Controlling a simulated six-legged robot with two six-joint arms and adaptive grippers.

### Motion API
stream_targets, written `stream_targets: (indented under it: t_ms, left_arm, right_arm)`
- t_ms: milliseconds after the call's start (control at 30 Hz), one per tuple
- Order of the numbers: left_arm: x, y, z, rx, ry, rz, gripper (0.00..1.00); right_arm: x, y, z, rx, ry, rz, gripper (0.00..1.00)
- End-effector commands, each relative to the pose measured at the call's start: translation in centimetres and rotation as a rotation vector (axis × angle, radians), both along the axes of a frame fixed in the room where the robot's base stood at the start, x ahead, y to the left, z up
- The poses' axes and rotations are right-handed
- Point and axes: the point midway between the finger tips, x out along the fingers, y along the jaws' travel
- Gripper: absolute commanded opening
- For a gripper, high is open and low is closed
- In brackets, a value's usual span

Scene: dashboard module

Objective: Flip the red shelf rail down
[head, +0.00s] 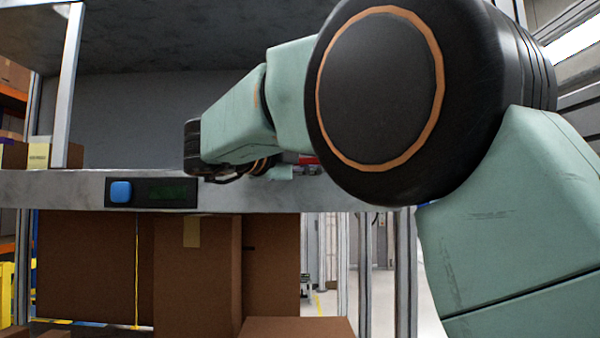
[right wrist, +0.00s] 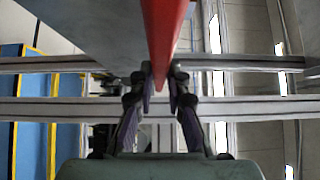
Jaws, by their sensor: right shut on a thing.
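The red shelf rail (right wrist: 165,35) runs down from the top of the right wrist view and ends between the fingers of my right gripper (right wrist: 160,84). The two fingers are shut on it, one on each side. In the head view only a small red piece of the rail (head: 308,160) shows, at the shelf's front edge. My right arm hides most of the rail there, and the fingers cannot be made out clearly. My left gripper is not in view.
A grey shelf edge (head: 75,188) carries a panel with a blue button (head: 121,191) and a dark display (head: 165,193). Brown cardboard boxes (head: 200,270) stand below it. A metal post (head: 67,90) rises at the left. My right arm covers the right side.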

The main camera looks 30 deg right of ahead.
Motion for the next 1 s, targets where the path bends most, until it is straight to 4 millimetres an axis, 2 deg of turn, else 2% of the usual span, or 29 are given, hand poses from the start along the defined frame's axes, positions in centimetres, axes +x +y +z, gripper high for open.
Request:
stream_targets:
  t_ms: [33,600,633,900,1000]
  left_arm:
    - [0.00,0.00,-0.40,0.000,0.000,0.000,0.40]
    - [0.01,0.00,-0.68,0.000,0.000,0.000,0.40]
    - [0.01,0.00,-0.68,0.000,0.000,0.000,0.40]
    - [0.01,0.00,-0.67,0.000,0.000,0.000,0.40]
    - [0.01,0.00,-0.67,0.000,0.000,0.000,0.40]
  right_arm:
    - [-0.01,0.09,-0.50,-0.002,-0.001,-0.003,0.00]
    - [0.01,0.05,-0.72,-0.007,-0.015,-0.005,0.00]
    - [0.01,0.04,-0.73,-0.007,-0.015,-0.005,0.16]
    - [0.01,0.02,-0.54,-0.009,-0.018,-0.003,0.38]
    - [0.00,0.01,-0.46,-0.010,-0.019,-0.003,0.38]
